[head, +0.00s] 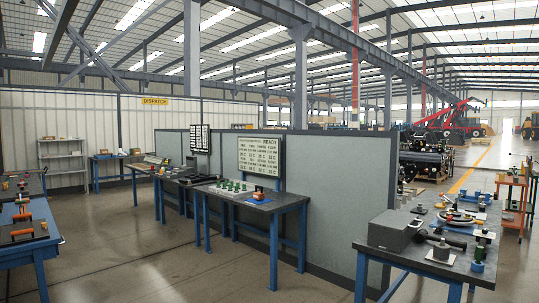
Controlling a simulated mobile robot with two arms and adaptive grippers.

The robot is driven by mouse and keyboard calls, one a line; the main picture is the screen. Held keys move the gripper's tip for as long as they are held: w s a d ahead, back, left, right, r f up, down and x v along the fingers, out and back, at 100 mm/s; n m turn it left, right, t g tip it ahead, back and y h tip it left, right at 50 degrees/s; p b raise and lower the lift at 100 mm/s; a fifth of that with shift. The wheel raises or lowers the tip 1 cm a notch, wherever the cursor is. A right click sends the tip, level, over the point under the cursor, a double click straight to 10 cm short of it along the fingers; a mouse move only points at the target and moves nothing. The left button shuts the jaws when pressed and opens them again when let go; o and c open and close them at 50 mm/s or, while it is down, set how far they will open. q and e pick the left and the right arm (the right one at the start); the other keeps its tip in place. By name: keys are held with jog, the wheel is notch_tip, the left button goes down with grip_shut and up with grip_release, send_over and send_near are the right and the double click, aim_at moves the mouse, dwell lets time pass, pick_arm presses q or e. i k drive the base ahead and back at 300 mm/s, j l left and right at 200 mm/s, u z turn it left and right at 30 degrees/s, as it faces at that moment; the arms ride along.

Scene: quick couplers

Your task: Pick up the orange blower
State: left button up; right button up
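Neither of my grippers shows in the head view. I cannot tell for sure which thing is the orange blower. Other small orange pieces (22,216) lie on the bench at the left edge (48,247). All of these are too small to make out their shape.
A dark bench (393,259) at the right holds a grey box (392,230), a black tool (441,237) and several small parts. A grey partition (335,190) stands behind the middle bench. An orange cart (511,206) is at far right. Open floor (150,250) lies at left centre.

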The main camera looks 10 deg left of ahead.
aim_at(257, 195)
jog(key=i+j+u, duration=0.15)
jog(key=i+u, duration=0.15)
jog(key=i, duration=1.05)
jog(key=i+l+u, duration=0.25)
jog(key=i, duration=1.1)
jog(key=i+u, duration=0.1)
jog(key=i, duration=2.5)
jog(key=l, duration=0.1)
